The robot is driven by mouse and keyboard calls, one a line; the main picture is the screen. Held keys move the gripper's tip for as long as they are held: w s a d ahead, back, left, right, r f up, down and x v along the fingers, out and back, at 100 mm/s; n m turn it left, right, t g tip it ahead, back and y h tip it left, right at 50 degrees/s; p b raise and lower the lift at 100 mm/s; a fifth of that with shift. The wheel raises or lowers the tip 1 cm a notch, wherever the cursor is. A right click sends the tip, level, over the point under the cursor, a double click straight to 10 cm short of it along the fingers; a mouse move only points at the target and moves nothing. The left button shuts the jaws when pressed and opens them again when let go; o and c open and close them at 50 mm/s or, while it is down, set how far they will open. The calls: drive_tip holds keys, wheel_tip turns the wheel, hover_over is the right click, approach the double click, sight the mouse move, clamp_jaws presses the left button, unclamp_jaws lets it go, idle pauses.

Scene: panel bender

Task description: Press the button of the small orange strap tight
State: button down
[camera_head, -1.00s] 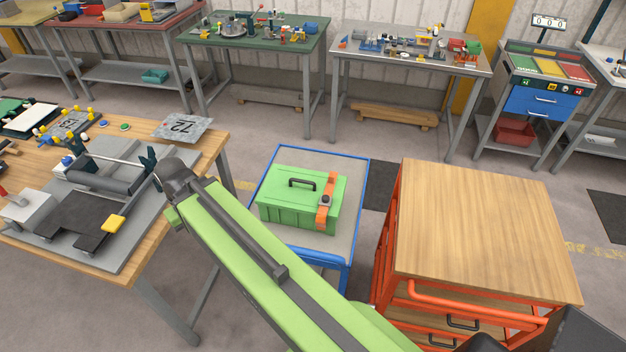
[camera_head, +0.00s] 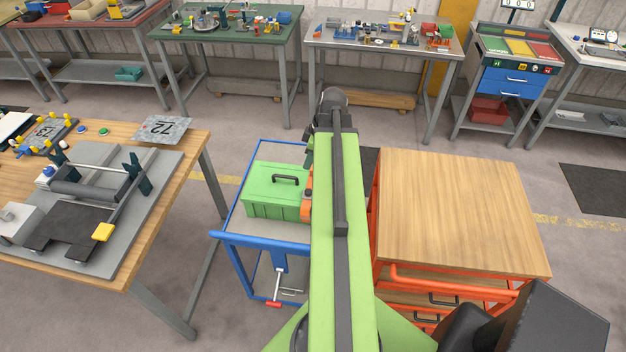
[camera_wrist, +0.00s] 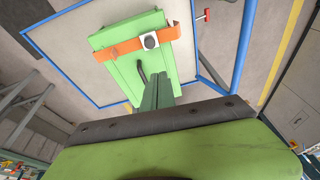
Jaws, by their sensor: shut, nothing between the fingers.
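The small orange strap (camera_wrist: 118,49) runs across the green toolbox (camera_wrist: 117,70) in the wrist view. Its dark round button (camera_wrist: 150,41) sits on a white square by one edge of the lid.
The toolbox stands on a blue-framed cart (camera_head: 233,216). An orange cabinet with a wooden top (camera_head: 455,215) stands close on the right. A wooden workbench (camera_head: 185,155) is on the left. Grey floor separates these from the back benches.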

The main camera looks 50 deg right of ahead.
sight(310, 190)
drive_tip(key=shift+n+t, duration=0.3)
drive_tip(key=shift+n, duration=0.1)
drive_tip(key=s+d, duration=0.3)
drive_tip(key=shift+d+r, duration=0.3)
drive_tip(key=shift+r, duration=0.05)
drive_tip(key=b+x, duration=0.9)
drive_tip(key=s+b+x, duration=0.1)
drive_tip(key=b+x, duration=0.3)
drive_tip(key=x, duration=0.1)
drive_tip(key=shift+d+f, duration=0.2)
drive_tip(key=shift+r, duration=0.1)
